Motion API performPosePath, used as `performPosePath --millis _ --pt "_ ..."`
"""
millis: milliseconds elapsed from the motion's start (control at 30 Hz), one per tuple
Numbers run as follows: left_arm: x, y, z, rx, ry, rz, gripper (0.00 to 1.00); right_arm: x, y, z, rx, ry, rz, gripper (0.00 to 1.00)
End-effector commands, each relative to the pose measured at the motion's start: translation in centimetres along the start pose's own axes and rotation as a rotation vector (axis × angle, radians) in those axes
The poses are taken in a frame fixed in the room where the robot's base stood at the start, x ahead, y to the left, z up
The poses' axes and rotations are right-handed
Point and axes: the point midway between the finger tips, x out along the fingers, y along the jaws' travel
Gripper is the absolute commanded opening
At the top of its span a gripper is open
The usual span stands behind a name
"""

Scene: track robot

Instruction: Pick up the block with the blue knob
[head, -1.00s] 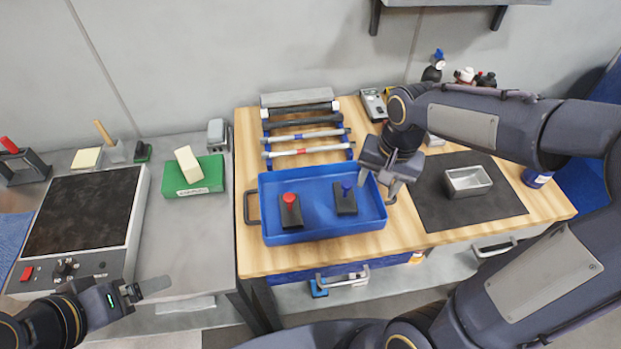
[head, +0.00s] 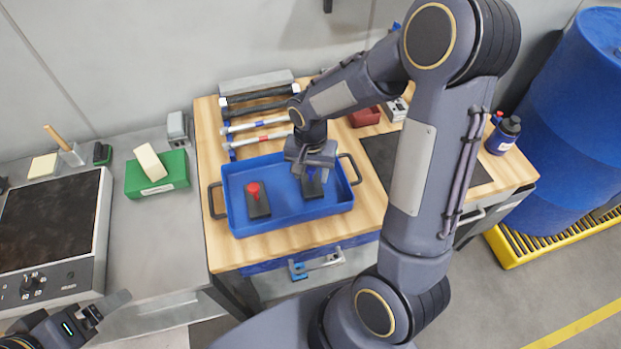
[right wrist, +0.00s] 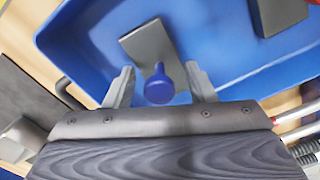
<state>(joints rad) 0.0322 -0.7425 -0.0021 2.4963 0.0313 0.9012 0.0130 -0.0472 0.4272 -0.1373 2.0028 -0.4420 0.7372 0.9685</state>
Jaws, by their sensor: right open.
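The dark block with the blue knob (head: 313,187) stands in the blue tray (head: 285,212), partly hidden by my right gripper (head: 311,166). In the right wrist view its dark block (right wrist: 146,44) and round blue knob (right wrist: 158,88) show clearly. The knob lies between the two open fingers of the right gripper (right wrist: 160,80), with space on both sides; contact does not show. A second dark block with a red knob (head: 256,201) sits to its left in the tray. My left gripper (head: 108,309) is at the bottom left, away from the tray; its opening is unclear.
A rack of rods (head: 258,122) stands behind the tray. A green box (head: 157,178) with a pale block and a hotplate (head: 50,225) are on the grey table at left. A dark mat (head: 382,155) lies right of the tray, partly behind my right arm.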

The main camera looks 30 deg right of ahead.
Motion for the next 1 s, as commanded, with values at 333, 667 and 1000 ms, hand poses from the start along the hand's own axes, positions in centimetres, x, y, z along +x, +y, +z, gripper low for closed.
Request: performPosePath --millis 333,667,1000 --pt "0.01 0.0 0.01 0.0 0.0 0.0 0.85 0.08 0.0 -0.01 0.0 0.0 -0.001 0.33" --pt "0.0 0.0 0.01 0.0 0.0 0.0 0.85 0.05 0.0 -0.01 0.001 0.0 -0.001 0.0" --pt "-0.02 0.01 0.0 0.0 0.0 0.0 0.85 -0.15 -0.06 -0.07 0.0 0.002 -0.003 0.0"
